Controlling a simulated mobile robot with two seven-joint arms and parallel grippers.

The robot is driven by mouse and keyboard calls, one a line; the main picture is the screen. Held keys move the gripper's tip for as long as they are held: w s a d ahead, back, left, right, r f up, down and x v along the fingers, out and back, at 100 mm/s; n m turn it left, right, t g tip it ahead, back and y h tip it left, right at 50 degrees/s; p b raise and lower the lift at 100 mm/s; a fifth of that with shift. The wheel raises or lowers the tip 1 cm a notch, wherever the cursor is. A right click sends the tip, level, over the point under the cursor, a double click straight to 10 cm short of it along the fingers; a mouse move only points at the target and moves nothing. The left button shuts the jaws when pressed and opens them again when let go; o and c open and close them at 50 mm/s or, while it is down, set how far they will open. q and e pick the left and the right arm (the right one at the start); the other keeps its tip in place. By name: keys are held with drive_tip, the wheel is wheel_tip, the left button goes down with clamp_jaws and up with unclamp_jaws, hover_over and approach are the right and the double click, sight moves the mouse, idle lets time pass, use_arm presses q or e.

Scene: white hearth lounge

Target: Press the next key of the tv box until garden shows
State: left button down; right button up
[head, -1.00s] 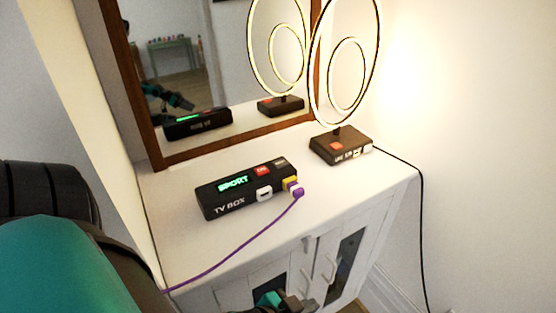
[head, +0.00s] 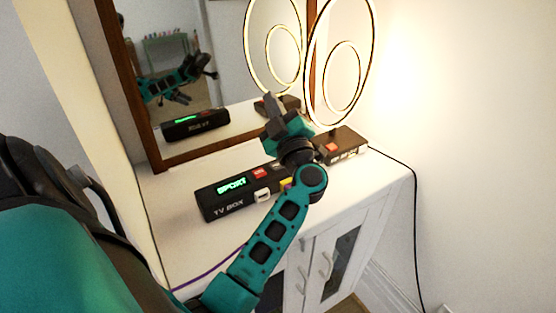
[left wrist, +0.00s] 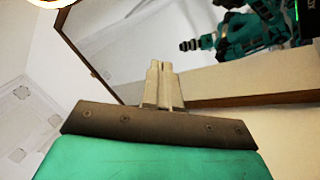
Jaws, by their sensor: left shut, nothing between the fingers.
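The black TV box (head: 235,205) lies on the white cabinet top, and its green display (head: 232,186) reads SPORT. Its red key (head: 260,174) and white key (head: 264,196) are visible. My left gripper (head: 275,112) is raised above the back right end of the box, in front of the mirror, and covers that end, including the dark key. In the left wrist view the left gripper (left wrist: 162,85) has its fingers together with nothing between them. It does not appear to touch the box. My right gripper is not in view.
A ring lamp (head: 342,142) on a dark base with a red key stands right of the box. A wood-framed mirror (head: 158,162) leans behind and reflects my arm. A purple cable (head: 208,271) runs across the cabinet top (head: 180,238); a black cord hangs at right.

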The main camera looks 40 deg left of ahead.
use_arm(q)
drive_tip(key=f+n+g+h, duration=0.1)
drive_tip(key=g+h, duration=0.2)
drive_tip(key=w+f+n+g+h+p, duration=0.1)
drive_tip(key=f+g+h, duration=0.1)
drive_tip(key=g+h, duration=0.1)
drive_tip(key=f+n+g+h, duration=0.1)
drive_tip(key=n+g+h, duration=0.1)
drive_tip(key=g+h, duration=0.1)
drive_tip(key=shift+w+d+f+h, duration=0.25)
drive_tip(key=shift+d+h, duration=0.15)
drive_tip(key=shift+h, duration=0.5)
